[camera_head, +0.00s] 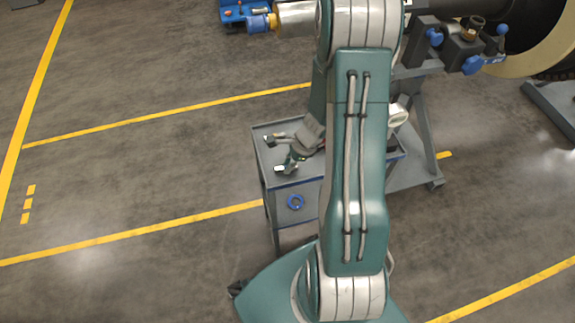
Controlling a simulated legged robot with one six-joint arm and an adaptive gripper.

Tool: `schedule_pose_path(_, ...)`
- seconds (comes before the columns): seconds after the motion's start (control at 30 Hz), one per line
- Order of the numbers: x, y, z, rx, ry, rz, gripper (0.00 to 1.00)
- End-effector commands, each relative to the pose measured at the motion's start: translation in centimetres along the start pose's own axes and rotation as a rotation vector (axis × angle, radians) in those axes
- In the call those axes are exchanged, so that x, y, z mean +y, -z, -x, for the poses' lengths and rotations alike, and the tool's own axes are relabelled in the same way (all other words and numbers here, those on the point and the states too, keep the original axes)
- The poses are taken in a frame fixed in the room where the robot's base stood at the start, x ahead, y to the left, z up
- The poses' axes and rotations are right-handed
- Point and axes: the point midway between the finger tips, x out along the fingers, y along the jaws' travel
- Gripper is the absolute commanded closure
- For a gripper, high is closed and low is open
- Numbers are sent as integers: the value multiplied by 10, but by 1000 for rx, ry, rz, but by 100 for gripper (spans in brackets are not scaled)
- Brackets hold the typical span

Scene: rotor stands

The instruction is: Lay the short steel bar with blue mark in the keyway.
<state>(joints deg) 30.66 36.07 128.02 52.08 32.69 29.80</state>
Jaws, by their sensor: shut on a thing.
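My gripper (287,165) is low over the left part of the grey cart top, partly behind my own arm. It is shut on a small pale metallic piece (280,169), which fits the short steel bar. Its blue mark is too small to make out. I cannot tell whether the piece touches the cart top. No keyway can be made out in this view. A dark shaft assembly with blue knobs (455,45) is on a grey stand at the upper right.
A small dark and grey item (273,139) is beside my gripper. A blue fixture (232,13) stands at the top. The floor with yellow lines at the left is clear.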

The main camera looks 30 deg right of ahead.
Motion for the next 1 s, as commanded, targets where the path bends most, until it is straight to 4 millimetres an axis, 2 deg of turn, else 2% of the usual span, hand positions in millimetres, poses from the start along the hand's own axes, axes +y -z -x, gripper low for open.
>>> schedule_pose_path(0.8,0,-22,45,0,2,1,100)
schedule_pose_path(1.0,0,-24,49,0,1,-1,100)
